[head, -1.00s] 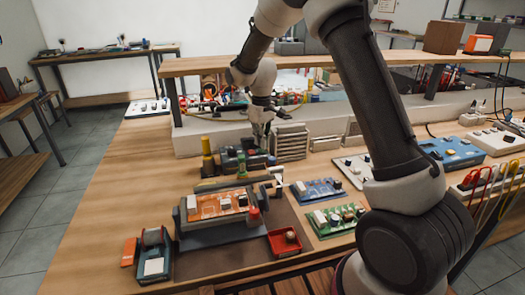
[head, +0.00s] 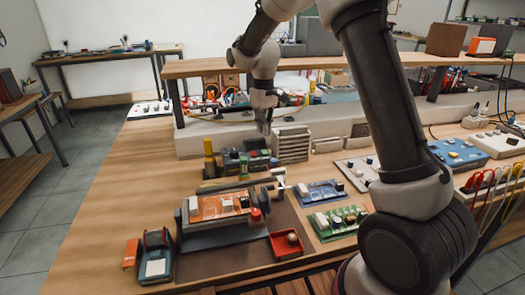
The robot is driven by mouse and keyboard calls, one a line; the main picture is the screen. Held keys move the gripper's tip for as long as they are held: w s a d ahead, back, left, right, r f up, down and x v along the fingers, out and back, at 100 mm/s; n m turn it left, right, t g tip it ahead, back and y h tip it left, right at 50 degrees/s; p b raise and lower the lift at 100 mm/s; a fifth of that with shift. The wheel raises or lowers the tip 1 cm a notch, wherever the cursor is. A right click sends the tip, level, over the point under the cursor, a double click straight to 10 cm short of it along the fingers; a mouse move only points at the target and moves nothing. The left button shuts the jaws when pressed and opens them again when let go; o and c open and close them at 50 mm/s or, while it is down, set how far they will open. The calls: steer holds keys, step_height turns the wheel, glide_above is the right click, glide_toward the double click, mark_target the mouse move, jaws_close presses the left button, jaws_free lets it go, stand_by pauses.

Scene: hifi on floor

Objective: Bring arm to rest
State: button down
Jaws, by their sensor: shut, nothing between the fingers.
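My arm reaches in from the lower right and bends over the shelf, and its wrist hangs down behind the front part of the workbench. My gripper (head: 264,122) points down, shut and empty, just left of the grey slatted blocks (head: 292,143). It is above and behind a dark device with a small raised panel (head: 245,160). The fingertips are small in the picture. Whether they touch anything is hard to tell, but a gap seems to show below them.
The workbench (head: 110,215) carries an orange circuit board in a holder (head: 218,206), a red tray (head: 286,244), a blue board (head: 321,192) and a green board (head: 338,221). A raised wooden shelf (head: 210,67) spans the back. The left part of the bench is bare.

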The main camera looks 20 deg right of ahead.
steer(key=s+d+r+m+t, duration=0.1)
steer(key=s+d+r, duration=0.3)
steer(key=s, duration=0.8)
steer(key=s+d+r+m+t, duration=0.2)
steer(key=s+d+r, duration=0.3)
steer(key=s, duration=0.7)
steer(key=s+d+r+m+t, duration=0.1)
steer(key=s+d+r+m, duration=0.2)
steer(key=s, duration=0.9)
steer(key=shift+d+r, duration=1.2)
steer(key=shift+d, duration=0.2)
